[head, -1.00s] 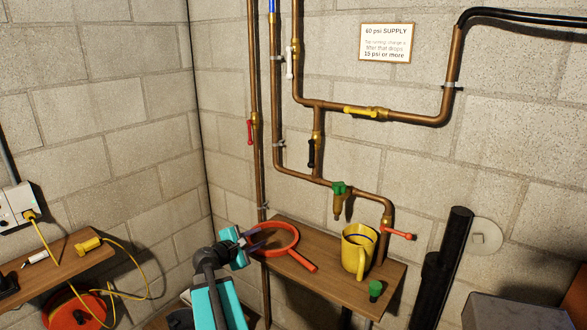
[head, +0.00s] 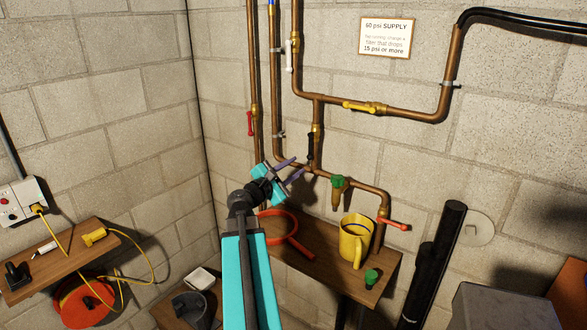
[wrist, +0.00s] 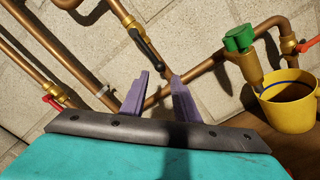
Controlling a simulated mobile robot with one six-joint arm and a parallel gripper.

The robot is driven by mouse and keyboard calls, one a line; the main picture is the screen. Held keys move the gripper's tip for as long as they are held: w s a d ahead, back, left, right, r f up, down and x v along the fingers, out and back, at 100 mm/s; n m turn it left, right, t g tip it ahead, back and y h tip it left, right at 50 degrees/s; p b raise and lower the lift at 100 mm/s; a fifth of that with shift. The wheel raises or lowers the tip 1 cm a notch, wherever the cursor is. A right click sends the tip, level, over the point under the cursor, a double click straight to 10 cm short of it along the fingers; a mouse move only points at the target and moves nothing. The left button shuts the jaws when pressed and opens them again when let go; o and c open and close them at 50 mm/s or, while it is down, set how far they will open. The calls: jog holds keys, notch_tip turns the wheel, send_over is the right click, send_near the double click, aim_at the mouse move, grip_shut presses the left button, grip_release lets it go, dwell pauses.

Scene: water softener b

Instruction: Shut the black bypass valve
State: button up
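The black bypass valve handle (head: 311,147) is on the short vertical copper pipe between the upper and lower pipe runs. It hangs down in line with that pipe. In the wrist view the black handle (wrist: 148,50) runs slantwise along its pipe, just beyond the fingertips. My gripper (head: 295,167) is just left of and slightly below the handle in the head view. In the wrist view my gripper (wrist: 159,80) has its two purple fingers apart with nothing held between them. I see no clear contact with the handle.
A green valve (head: 338,183), a yellow mug (head: 356,238) and a red-orange ring-shaped tool (head: 304,248) are below, around the wooden shelf (head: 330,265). A red handle (head: 250,124), a white handle (head: 289,56) and a yellow handle (head: 359,107) are on nearby pipes.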

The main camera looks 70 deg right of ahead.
aim_at(309, 159)
jog(key=shift+d, duration=0.15)
jog(key=shift+p+x, duration=0.3)
jog(key=shift+x, duration=2.2)
jog(key=shift+p+x, duration=0.3)
jog(key=shift+x, duration=0.75)
jog(key=shift+s+d, duration=0.1)
jog(key=shift+d, duration=0.2)
jog(key=shift+c, duration=0.3)
jog(key=shift+f, duration=0.1)
jog(key=c, duration=0.4)
jog(key=shift+s, duration=0.1)
